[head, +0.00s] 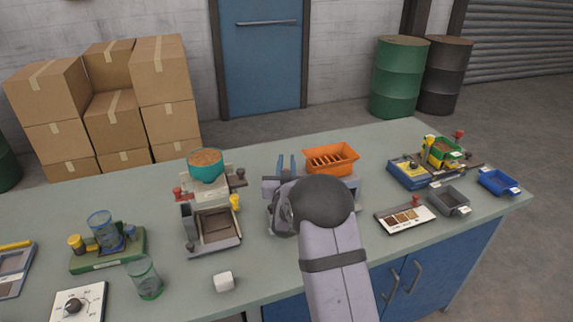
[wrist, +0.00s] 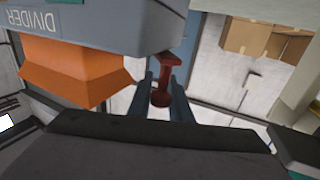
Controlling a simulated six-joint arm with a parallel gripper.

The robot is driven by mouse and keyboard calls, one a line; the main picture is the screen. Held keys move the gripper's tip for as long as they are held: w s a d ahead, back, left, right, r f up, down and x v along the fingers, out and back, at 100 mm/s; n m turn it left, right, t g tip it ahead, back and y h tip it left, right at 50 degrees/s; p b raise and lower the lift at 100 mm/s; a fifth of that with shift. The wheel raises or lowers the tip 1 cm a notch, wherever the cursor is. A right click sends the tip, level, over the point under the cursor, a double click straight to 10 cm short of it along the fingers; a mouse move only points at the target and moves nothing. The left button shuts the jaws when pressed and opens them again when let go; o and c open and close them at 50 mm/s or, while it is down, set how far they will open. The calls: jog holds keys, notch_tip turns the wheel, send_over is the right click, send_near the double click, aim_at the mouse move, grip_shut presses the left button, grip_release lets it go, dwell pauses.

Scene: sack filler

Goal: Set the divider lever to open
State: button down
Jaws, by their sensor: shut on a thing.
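The divider (wrist: 110,22) is a grey housing with its DIVIDER label upside down in the wrist view. Its orange tray (wrist: 75,72) shows beside the label, and an orange tray (head: 332,158) also shows in the head view, just beyond my arm. The red divider lever (wrist: 168,66) stands out from the housing's edge, with a round red end (wrist: 160,98). My gripper (wrist: 165,90) has its two blue-grey fingers on either side of the lever and is shut on it. In the head view my arm hides the lever and much of the divider.
A teal-bowl machine (head: 206,166) stands left of my arm. A small white cube (head: 223,281) lies in front of it. A sample card (head: 405,216), a grey tray (head: 450,201) and a blue tray (head: 499,182) lie to the right. Bare bench (head: 375,150) shows behind the divider.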

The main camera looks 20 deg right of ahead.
jog(key=shift+w+r+m+g+h+b, duration=0.15)
jog(key=shift+m+g+h, duration=0.35)
jog(key=shift+h, duration=0.3)
jog(key=shift+m+g+h+b, duration=0.15)
jog(key=shift+m+g+h, duration=0.15)
jog(key=shift+m+h, duration=0.4)
jog(key=c, duration=1.6)
grip_release()
jog(key=shift+d, duration=0.1)
jog(key=shift+b+v, duration=0.3)
jog(key=shift+v, duration=0.5)
jog(key=shift+b+v, duration=0.7)
jog(key=shift+v, duration=2.25)
jog(key=shift+w, duration=0.1)
